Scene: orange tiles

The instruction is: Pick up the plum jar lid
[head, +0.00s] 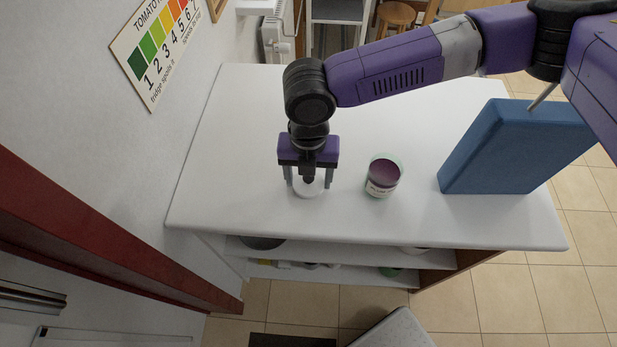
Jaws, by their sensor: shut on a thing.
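A round white lid (309,188) is between the fingers of my gripper (309,187), near the front of the white counter. My gripper points down and is shut on the lid. I cannot tell whether the lid still touches the counter. The plum jar (383,176), a glass jar with dark purple contents and a pale label, stands upright and open just to the right of my gripper, apart from it.
A large blue box (510,150) stands on the right of the white counter (240,150). Shelves below hold several items. A wall with a tomato chart (152,50) is at left, and a wooden stool (397,14) is behind. The counter's left part is clear.

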